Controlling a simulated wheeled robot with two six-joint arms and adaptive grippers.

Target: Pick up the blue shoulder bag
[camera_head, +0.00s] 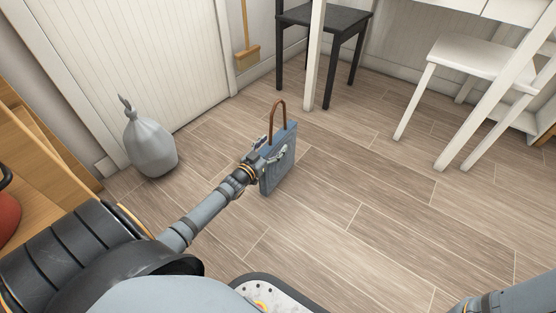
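The blue shoulder bag (284,171) stands upright on the wooden floor near the middle of the head view. Its brown strap (277,106) arches up above it. My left gripper (271,148) is at the upper left part of the bag, with its two fingers spread apart. One finger overlaps the bag's face in the picture; whether it touches is unclear. The gripper hides part of the bag's left side. My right arm shows only at the bottom right corner, and its gripper is out of view.
A grey tied sack (150,147) stands left by the white door. A broom (247,57) leans at the wall. A black stool (325,19) and a white chair (470,58) stand behind. A wooden shelf (38,150) is at the left. The floor right of the bag is clear.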

